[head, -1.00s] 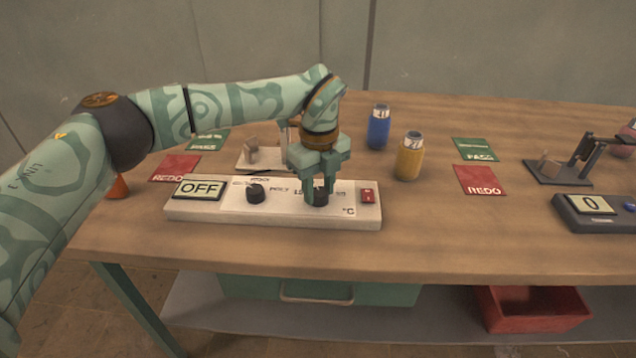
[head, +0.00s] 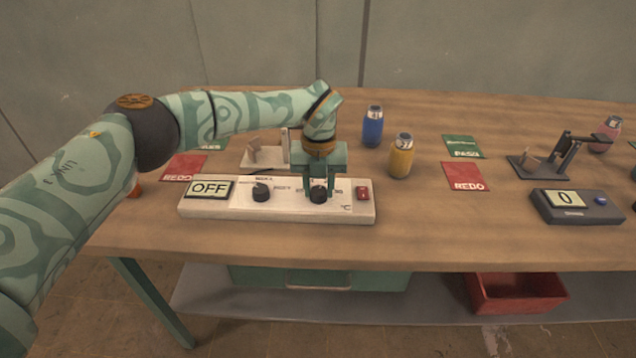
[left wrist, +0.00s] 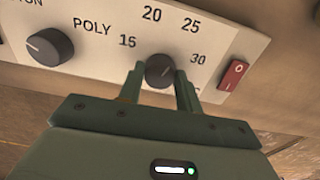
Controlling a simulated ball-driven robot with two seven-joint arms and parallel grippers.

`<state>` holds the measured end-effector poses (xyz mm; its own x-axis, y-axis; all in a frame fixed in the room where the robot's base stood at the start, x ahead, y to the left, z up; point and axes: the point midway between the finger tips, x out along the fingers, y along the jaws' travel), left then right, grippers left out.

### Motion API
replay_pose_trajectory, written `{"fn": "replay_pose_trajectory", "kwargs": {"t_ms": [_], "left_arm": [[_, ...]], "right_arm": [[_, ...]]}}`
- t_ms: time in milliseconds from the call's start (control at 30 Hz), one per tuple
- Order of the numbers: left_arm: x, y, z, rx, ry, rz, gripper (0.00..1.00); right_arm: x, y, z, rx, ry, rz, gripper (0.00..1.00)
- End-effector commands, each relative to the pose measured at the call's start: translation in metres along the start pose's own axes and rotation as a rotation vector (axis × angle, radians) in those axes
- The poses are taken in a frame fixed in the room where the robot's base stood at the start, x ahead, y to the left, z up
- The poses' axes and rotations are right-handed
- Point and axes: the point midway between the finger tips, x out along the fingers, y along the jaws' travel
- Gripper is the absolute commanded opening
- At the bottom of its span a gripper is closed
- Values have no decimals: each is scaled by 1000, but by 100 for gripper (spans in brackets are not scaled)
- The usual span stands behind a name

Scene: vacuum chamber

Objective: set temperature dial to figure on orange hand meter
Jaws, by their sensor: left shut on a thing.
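The temperature dial (head: 319,194) is the right black knob on the white control box (head: 224,210), and it also shows in the left wrist view (left wrist: 161,70). Figures 15, 20, 25 and 30 are printed around it. My left gripper (head: 319,187) points down from above, its fingers shut on the dial's two sides. The dial's pointer mark is too unclear to read. The box's display (head: 209,189) reads OFF. A small orange thing (head: 135,191) lies mostly behind my left arm; I cannot tell whether it is the orange hand meter, and no figure shows on it.
A second knob (head: 261,192) and a red switch (head: 363,193) sit either side of the dial. Blue (head: 373,128) and yellow (head: 401,157) jars stand behind. A grey meter (head: 577,207) reading 0 is at right. The table's front is clear.

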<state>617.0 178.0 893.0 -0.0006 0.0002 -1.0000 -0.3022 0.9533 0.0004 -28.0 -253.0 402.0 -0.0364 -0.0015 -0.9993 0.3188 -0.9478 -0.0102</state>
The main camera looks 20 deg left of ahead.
Motion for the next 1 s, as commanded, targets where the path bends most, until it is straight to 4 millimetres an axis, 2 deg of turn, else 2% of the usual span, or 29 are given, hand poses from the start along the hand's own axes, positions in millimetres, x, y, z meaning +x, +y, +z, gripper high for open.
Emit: {"fn": "replay_pose_trajectory", "kwargs": {"t_ms": [533,567,600,633,900,1000], "left_arm": [[0,0,0,28,-1,-1,12],[0,0,0,28,-1,-1,40],[0,0,0,28,-1,-1,51],[0,0,0,28,-1,-1,56],[-1,0,0,27,-1,-1,56],[-8,0,0,27,-2,-1,56]], "right_arm": [[-2,-2,-2,1,3,-2,0],[-2,-2,-2,1,3,-2,0],[-2,-2,-2,1,3,-2,0],[-2,-2,-2,1,3,-2,0],[-2,-2,-2,1,3,-2,0],[-4,-2,-3,1,5,-1,0]]}}
